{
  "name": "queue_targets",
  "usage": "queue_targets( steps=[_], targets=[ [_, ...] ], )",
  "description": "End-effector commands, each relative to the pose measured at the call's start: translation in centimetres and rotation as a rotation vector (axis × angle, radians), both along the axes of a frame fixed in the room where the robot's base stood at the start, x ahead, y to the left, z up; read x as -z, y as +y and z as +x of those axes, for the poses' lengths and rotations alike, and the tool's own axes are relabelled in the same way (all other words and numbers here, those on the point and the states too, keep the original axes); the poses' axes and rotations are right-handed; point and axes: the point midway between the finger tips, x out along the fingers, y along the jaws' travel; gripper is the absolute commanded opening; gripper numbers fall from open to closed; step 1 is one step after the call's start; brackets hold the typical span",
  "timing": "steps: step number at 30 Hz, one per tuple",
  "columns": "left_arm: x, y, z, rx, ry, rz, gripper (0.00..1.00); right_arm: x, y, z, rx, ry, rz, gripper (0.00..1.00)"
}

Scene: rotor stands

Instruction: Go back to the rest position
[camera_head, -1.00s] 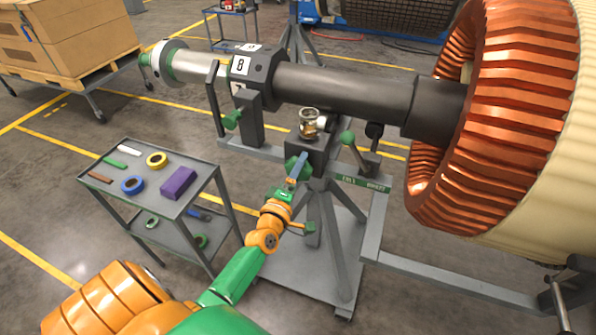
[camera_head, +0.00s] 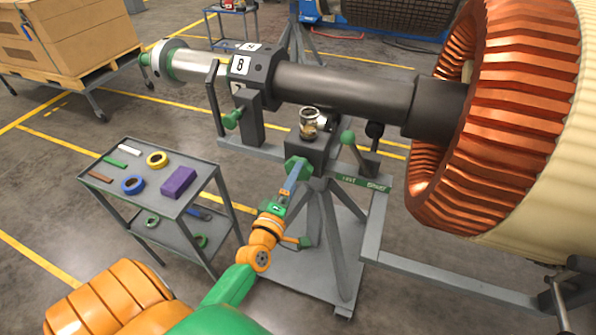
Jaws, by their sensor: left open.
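My left gripper (camera_head: 293,181) is at the end of the orange and green arm that comes in from the lower left. It is seen small and nearly edge-on, with a grey-blue finger pointing up towards a green knob (camera_head: 298,168) on the rotor stand (camera_head: 308,152). The gripper is open; nothing is seen held in it. The finger tip overlaps the knob's lower edge in the picture, and I cannot tell whether they touch. My right gripper is not in view.
The rotor shaft (camera_head: 340,91) and copper winding (camera_head: 520,110) fill the upper right. A grey cart (camera_head: 160,200) with tape rolls, a purple block and small bars stands left of my arm. The stand's legs and base plate (camera_head: 300,280) lie right of the arm.

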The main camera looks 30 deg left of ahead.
Motion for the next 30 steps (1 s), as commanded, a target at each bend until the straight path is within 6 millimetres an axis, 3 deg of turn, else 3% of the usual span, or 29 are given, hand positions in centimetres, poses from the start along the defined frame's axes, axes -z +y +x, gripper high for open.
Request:
queue_targets(
  steps=[3, 6, 18, 20, 23, 25, 27, 29, 30],
  targets=[
    [0.2, -0.5, -2.1, 0.000, 0.003, 0.000, 1.00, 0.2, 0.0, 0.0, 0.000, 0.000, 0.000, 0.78],
    [0.0, -0.7, -3.0, 0.000, 0.001, 0.000, 1.00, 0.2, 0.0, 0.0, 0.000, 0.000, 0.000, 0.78],
    [0.0, -0.7, -3.1, 0.000, 0.000, 0.002, 1.00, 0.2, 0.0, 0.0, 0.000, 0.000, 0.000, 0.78],
    [0.8, -1.0, -3.1, 0.009, 0.027, 0.018, 1.00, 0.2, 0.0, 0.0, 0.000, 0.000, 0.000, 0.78],
    [6.1, -2.7, -3.8, 0.076, 0.196, 0.134, 1.00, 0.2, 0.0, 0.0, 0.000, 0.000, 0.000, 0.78],
    [12.3, -4.8, -5.7, 0.184, 0.397, 0.283, 1.00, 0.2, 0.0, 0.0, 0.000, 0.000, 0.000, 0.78],
    [18.8, -7.0, -9.1, 0.334, 0.608, 0.450, 1.00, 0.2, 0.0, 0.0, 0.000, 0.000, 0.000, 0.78],
    [23.8, -8.5, -13.0, 0.485, 0.774, 0.592, 1.00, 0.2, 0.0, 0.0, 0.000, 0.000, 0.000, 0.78],
    [26.7, -9.3, -16.0, 0.596, 0.877, 0.683, 1.00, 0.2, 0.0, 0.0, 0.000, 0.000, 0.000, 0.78]
  ],
)
